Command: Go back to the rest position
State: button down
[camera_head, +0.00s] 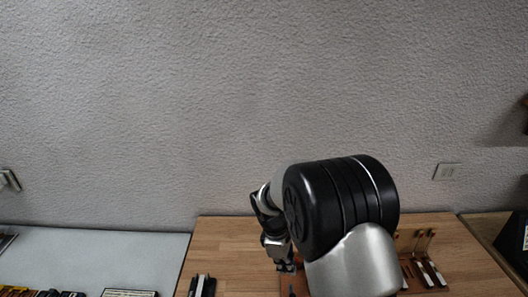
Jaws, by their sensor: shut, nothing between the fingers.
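My gripper (286,267) shows in the head view, pointing down over the wooden worktop (228,245). It is shut and holds nothing. A large black and silver joint of my arm is in front of it and covers part of it. The fingertips are small and close to a reddish-brown part on the worktop, and I cannot tell whether they touch it.
Piano action pieces (432,272) stand on the worktop right of my arm. A dark piece (202,286) lies at its front left. A pale table (85,255) with several small dark items is at left. A textured wall (240,100) rises behind.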

jog(key=s+d+r+m+t+y+b, duration=0.1)
jog(key=s+d+r+m+b, duration=0.2)
jog(key=s+r, duration=0.35)
jog(key=s+d+r+m+t+b, duration=0.1)
jog(key=s+d+r+m, duration=0.25)
jog(key=s+r, duration=0.35)
jog(key=s+d+m+t+y+b, duration=0.1)
jog(key=s+m+b, duration=0.3)
jog(key=s+m, duration=0.4)
jog(key=s+t, duration=0.1)
jog(key=s, duration=0.6)
jog(key=shift+t, duration=0.3)
jog(key=shift+d, duration=0.1)
